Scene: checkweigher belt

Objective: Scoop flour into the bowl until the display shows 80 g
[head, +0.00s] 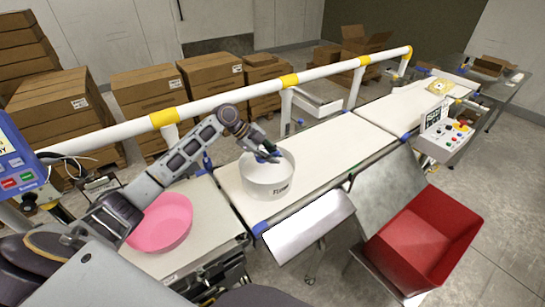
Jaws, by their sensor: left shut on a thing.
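A white round tub marked FLOUR (268,189) stands on the pale belt. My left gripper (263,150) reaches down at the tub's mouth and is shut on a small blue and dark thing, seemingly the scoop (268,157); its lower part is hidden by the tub. A pink bowl (162,232) stands on the near left end of the weigher, partly behind my left arm, and its inside looks empty where it shows. A blue display console (17,165) is cut off at the left edge, so its reading cannot be made out. My right gripper is not in view.
A white and yellow rail (220,97) runs along the belt's far side. A red bin (415,245) and a tilted metal chute (305,222) stand in front. A control box with buttons (445,135) is at the right. The belt (340,140) right of the tub is clear.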

